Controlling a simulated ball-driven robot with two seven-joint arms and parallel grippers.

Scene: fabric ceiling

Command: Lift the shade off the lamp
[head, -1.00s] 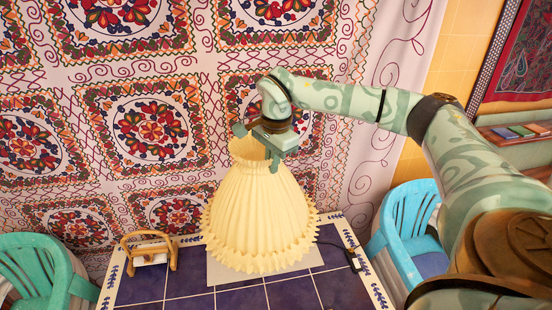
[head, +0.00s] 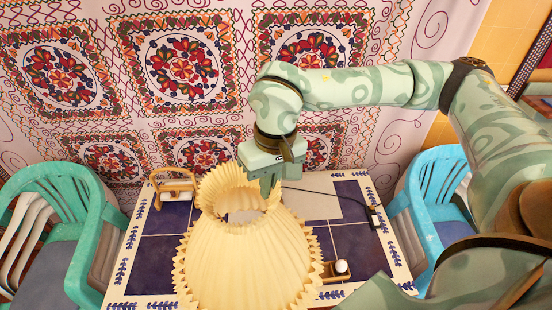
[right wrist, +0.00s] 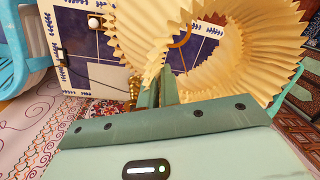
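The cream pleated lampshade (head: 250,260) hangs tilted over the near part of the tiled table, its narrow top opening facing me. My right gripper (head: 268,187) is at the far side of that top rim, its fingers pointing down and closed on the pleated edge. In the right wrist view the fingers (right wrist: 157,88) pinch the shade's edge (right wrist: 215,70), with the opening beyond them. A golden piece, possibly the lamp (right wrist: 135,88), shows just left of the fingers; the rest of the lamp is hidden. My left gripper is not in view.
A wooden holder (head: 173,187) stands at the table's far left. A small wooden piece with a white ball (head: 341,266) sits right of the shade. A black cord runs to a switch (head: 374,217). Chairs flank the table: green (head: 85,205) left, blue (head: 440,200) right.

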